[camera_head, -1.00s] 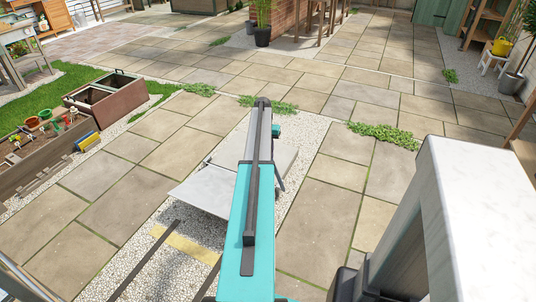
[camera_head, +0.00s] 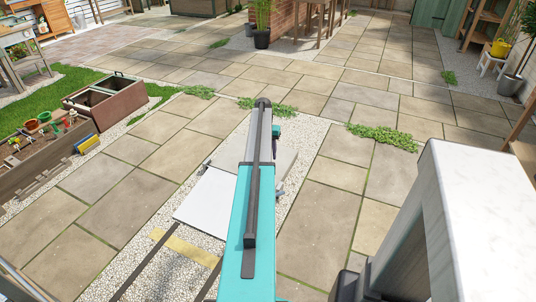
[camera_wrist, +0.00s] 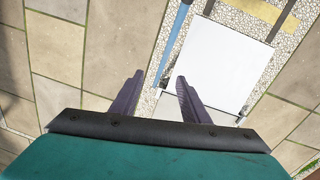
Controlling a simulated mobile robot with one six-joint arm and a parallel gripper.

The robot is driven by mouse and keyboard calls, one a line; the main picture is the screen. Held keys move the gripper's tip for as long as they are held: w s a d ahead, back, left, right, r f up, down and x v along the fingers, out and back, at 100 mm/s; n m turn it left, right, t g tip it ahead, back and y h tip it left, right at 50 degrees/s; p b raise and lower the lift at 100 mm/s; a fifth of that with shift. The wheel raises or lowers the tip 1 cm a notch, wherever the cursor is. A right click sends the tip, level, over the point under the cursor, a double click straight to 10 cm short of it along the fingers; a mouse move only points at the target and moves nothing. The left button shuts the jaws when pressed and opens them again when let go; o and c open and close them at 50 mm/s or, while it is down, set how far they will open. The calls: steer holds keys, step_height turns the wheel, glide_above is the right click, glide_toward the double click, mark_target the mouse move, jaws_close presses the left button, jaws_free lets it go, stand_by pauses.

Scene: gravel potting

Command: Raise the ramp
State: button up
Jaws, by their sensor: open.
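The ramp is a flat white panel (camera_head: 205,198) on the gravel strip, left of my teal arm in the head view. A greyer panel adjoins its far edge, partly hidden by my arm. In the wrist view the ramp's white face (camera_wrist: 215,65) fills the area right of centre. A thin blue bar (camera_wrist: 175,42) runs along its left edge.
A yellow strip (camera_head: 185,246) and dark rails lie on the gravel in front of the ramp. Paving slabs (camera_head: 318,205) are open on both sides. A raised planter bed (camera_head: 45,155) stands at the left and a pale block-like structure (camera_head: 480,215) at the near right.

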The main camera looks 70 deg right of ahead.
step_height(320, 180, up, 13)
steer(key=w, duration=0.1)
stand_by(0.5)
stand_by(0.3)
steer(key=shift+w, duration=0.1)
